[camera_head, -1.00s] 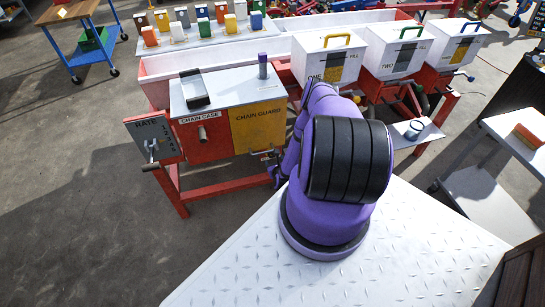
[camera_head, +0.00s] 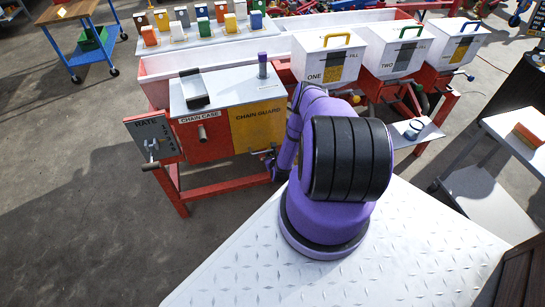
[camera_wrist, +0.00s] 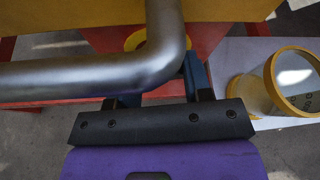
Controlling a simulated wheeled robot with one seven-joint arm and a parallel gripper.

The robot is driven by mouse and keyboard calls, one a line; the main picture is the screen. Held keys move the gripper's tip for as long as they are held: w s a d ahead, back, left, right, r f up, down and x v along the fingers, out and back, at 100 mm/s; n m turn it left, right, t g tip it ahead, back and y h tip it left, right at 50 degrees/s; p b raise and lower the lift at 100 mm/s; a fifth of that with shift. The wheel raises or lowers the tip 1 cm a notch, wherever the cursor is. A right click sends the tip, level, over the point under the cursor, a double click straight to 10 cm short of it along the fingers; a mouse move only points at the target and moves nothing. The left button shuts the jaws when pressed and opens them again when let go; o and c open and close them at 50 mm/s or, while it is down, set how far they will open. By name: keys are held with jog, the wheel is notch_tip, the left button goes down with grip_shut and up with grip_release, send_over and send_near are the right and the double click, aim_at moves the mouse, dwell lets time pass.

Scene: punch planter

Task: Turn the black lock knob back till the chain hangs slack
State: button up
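My gripper (camera_head: 269,158) is small and dark there, low by the guard's right corner. In the wrist view my gripper (camera_wrist: 160,88) has its dark fingers set apart, and I see nothing held. A thick bent grey metal bar (camera_wrist: 90,75) crosses over the fingers and hides their ends. A yellow ring (camera_wrist: 135,40) shows partly behind the bar. I cannot make out the black lock knob or the chain in either view.
A lever on the rate plate (camera_head: 153,137) is at left. White hoppers, such as hopper one (camera_head: 325,66), stand at right. In the wrist view a yellow-rimmed cylinder (camera_wrist: 288,85) sits on a pale shelf, right of my gripper. Red frame rails run below the guard.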

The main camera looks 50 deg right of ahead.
dwell(0.3)
jog(key=shift+n+g+h, duration=0.5)
jog(key=shift+n+h, duration=0.8)
jog(key=shift+n, duration=0.7)
jog(key=o, duration=0.9)
jog(key=v, duration=1.1)
jog(key=shift+f, duration=0.1)
